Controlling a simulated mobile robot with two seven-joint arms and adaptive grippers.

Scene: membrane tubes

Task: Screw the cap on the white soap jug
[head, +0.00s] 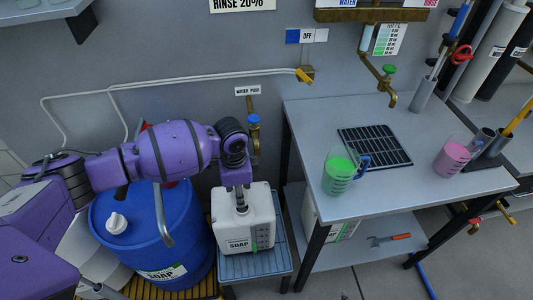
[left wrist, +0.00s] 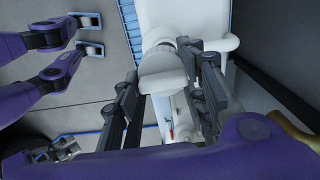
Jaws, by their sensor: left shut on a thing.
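The white soap jug (head: 230,222), with a "SOAP" label and a green level strip, stands upright on a small blue-grey stand. My left gripper (head: 239,205) comes down from above onto the jug's neck. In the left wrist view the white cap (left wrist: 163,72) is between the fingers of the left gripper (left wrist: 168,98), which is shut on it. The cap is at the jug's mouth; I cannot tell whether it is seated on the thread. The jug's body (left wrist: 185,14) shows behind it.
A blue drum (head: 140,248) with a white cap (head: 116,222) stands close on the left. The stand's edge (head: 258,270) shows around the jug. A grey table (head: 300,125) on the right holds a green-filled pitcher (head: 337,178) and a pink-filled one (head: 452,160).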

